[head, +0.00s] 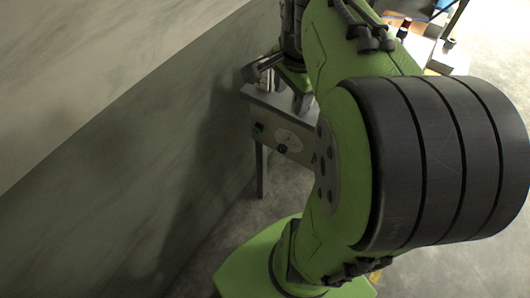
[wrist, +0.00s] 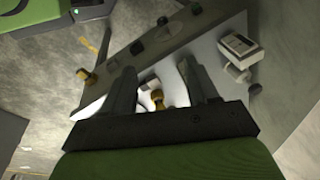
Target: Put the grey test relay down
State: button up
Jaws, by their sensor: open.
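In the wrist view my gripper (wrist: 158,75) is open, its two dark fingers spread over a pale tabletop. Between the fingers, without visible contact, show a small brass-coloured piece (wrist: 157,98) and a small greyish block (wrist: 150,83); the palm partly hides this spot. I cannot tell for certain whether that block is the grey test relay. In the head view my gripper (head: 284,92) is low at the grey test stand (head: 287,134), mostly behind my green arm. No relay can be made out there.
The stand's front panel has a dial and a green button. The wrist view shows a brass knob (wrist: 86,75) and dark knobs along its edge, and a grey device (wrist: 240,47) right of the fingers. A wall (head: 120,170) rises at left; a cluttered table (head: 425,45) stands behind right.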

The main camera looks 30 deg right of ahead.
jog(key=s+a+n+t, duration=0.1)
jog(key=s+a+n, duration=0.3)
jog(key=a+n, duration=0.2)
jog(key=s+a+f+n+t+y, duration=0.1)
jog(key=s+a+n, duration=0.4)
jog(key=n, duration=0.6)
jog(key=shift+s+a+f+t, duration=0.15)
jog(key=shift+s+a+t, duration=0.15)
jog(key=shift+a+t, duration=0.6)
jog(key=shift+a, duration=0.2)
notch_tip(320, 180, up, 3)
jog(key=p, duration=0.2)
jog(key=shift+f+p, duration=0.15)
jog(key=shift+p, duration=0.2)
